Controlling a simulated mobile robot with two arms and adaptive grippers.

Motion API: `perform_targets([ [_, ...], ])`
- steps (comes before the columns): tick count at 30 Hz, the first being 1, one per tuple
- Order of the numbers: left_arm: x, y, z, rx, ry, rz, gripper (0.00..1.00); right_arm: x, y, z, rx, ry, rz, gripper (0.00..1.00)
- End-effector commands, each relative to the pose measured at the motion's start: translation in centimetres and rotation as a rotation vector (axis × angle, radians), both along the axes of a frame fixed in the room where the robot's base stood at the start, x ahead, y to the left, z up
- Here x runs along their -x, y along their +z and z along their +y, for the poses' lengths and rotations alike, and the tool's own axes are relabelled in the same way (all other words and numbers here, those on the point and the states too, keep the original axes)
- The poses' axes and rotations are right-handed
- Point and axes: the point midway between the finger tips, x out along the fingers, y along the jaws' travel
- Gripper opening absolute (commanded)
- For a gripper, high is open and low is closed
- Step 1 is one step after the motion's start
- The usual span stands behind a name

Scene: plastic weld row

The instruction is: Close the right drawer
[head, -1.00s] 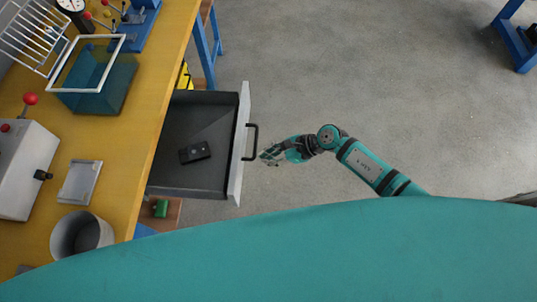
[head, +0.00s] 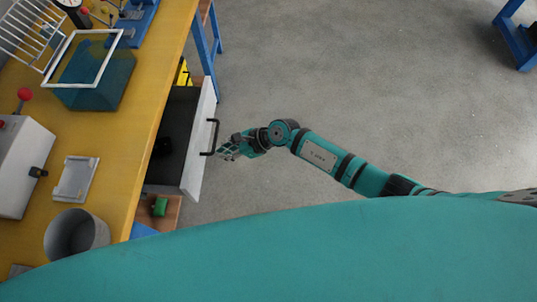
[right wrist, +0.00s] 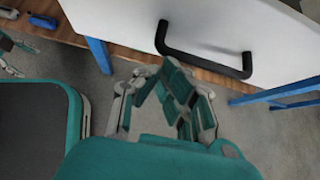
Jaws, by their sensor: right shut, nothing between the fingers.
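The right drawer (head: 199,140) has a white front and a dark inside, and it stands partly open from under the yellow workbench. Its black handle (head: 214,137) faces right in the head view. In the right wrist view the handle (right wrist: 205,52) lies just beyond my fingers on the white front (right wrist: 260,30). My right gripper (head: 225,150) is shut and empty, with its fingertips at the lower end of the handle; I cannot tell whether they touch it. In the right wrist view the gripper (right wrist: 178,85) points at the drawer front.
The yellow bench (head: 125,145) carries a teal bin (head: 100,90), a grey cup (head: 75,235), a grey machine (head: 22,160) and a flat tray (head: 77,180). A green object (head: 160,207) lies on a lower shelf.

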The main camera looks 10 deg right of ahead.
Motion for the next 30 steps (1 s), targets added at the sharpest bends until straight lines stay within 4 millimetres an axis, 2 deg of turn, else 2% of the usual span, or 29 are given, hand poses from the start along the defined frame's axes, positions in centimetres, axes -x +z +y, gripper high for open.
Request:
perform_targets([
  [1,0.0,-0.6,0.0,0.000,0.000,0.000,0.75,-0.4,-0.2,1.6,-0.001,0.005,-0.003,0.00],
  [6,0.0,-1.9,0.0,0.000,0.000,0.000,0.75,-1.6,-0.3,6.0,0.000,0.004,-0.002,0.00],
  [15,0.0,-4.0,0.0,0.000,0.000,0.001,0.75,-3.1,-0.3,11.7,0.002,0.002,-0.002,0.00],
  [21,0.1,-4.7,0.0,0.000,0.000,0.001,0.75,-3.6,-0.2,13.7,0.001,0.001,0.000,0.00],
  [30,0.1,-4.8,0.0,0.000,0.000,0.002,0.75,-3.9,0.0,14.5,-0.001,0.000,0.000,0.00],
])
